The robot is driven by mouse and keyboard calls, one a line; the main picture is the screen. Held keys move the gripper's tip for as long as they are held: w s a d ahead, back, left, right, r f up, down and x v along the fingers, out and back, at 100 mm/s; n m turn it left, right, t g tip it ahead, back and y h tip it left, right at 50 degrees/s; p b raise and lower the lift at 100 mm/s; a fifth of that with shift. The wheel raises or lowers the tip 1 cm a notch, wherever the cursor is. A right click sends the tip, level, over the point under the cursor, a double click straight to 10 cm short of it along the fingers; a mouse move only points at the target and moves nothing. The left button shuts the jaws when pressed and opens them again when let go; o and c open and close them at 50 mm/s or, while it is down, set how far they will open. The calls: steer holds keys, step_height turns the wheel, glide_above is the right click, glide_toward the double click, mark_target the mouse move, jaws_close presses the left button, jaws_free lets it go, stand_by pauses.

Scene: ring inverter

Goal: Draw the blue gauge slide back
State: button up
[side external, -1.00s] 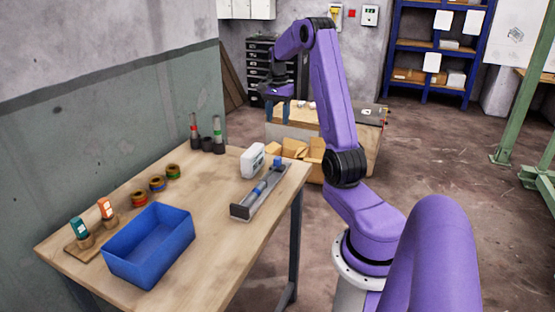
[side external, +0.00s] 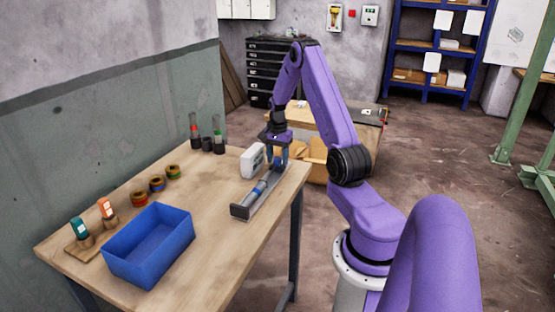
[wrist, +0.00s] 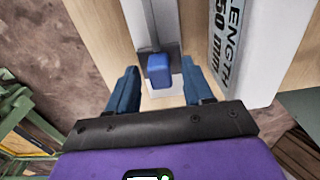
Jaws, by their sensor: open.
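The gauge (side external: 245,208) is a long grey rail lying on the wooden table near its right edge, with a blue cylinder (side external: 259,188) along it. In the wrist view its blue slide (wrist: 159,71) is a small block at the rail's near end. My gripper (wrist: 162,88) is open, with one blue finger on each side of the slide and a gap on both sides. In the side view my gripper (side external: 278,155) is low over the gauge's far end and largely hides the slide there.
A white box (side external: 252,161) printed "LENGTH" and "50 mm" stands close beside the gauge. A blue bin (side external: 148,250), several coloured rings (side external: 157,184), tubes in dark holders and two upright tags stand farther left. The table front right of the bin is clear.

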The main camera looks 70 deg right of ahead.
steer(key=shift+f, duration=0.4)
steer(key=shift+c, duration=0.3)
jaws_close()
steer(key=shift+d+r, duration=0.1)
steer(key=shift+d, duration=1.75)
steer(key=shift+o, duration=0.3)
jaws_free()
step_height(320, 180, up, 17)
steer(key=shift+r, duration=0.2)
